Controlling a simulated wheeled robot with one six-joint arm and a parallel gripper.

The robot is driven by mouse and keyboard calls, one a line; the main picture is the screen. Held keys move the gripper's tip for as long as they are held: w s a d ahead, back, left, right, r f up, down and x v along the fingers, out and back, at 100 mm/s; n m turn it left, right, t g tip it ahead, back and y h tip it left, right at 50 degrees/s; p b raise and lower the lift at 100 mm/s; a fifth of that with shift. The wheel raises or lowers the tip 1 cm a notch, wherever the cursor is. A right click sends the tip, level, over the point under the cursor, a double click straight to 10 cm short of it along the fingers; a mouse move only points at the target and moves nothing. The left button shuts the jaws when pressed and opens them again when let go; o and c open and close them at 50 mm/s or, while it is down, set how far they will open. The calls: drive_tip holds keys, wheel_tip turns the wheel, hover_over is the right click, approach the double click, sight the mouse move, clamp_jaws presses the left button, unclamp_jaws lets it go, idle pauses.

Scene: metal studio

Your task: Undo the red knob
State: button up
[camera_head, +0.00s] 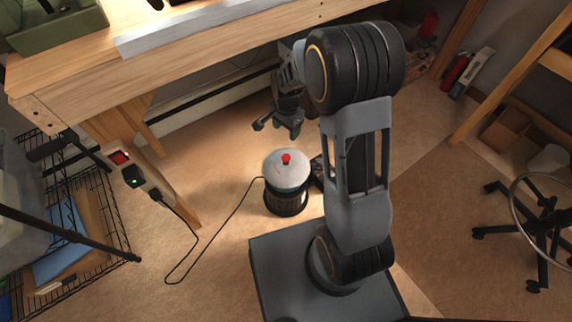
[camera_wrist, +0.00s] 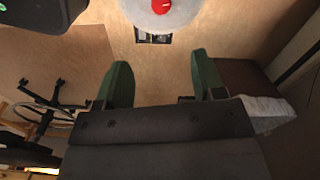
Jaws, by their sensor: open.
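The red knob (camera_head: 286,158) sits on top of a round device with a pale lid (camera_head: 275,168) and a dark ribbed lower body, standing on the floor. In the wrist view the red knob (camera_wrist: 161,6) shows at the top edge, on the pale round lid (camera_wrist: 180,18), which is partly cut off. My gripper (camera_head: 278,128) is open and empty, above and behind the device in the head view, apart from the knob. In the wrist view its two green-padded fingers (camera_wrist: 162,80) stand wide apart with only floor between them.
A black cable (camera_head: 212,237) runs from the device to a power strip (camera_head: 135,175) on the wooden workbench (camera_head: 75,88). A wire rack (camera_head: 95,235) stands at left, a wheeled stool base (camera_head: 535,235) at right. Bare floor surrounds the device's left side.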

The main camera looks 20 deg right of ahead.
sight(286, 157)
drive_tip(key=shift+m, duration=0.3)
drive_tip(key=f+b, duration=0.6)
drive_tip(key=f, duration=1)
drive_tip(key=shift+w+f+b, duration=0.15)
drive_tip(key=shift+w+b, duration=0.05)
drive_tip(key=shift+b, duration=0.1)
drive_tip(key=c, duration=0.9)
drive_tip(key=shift+c, duration=0.2)
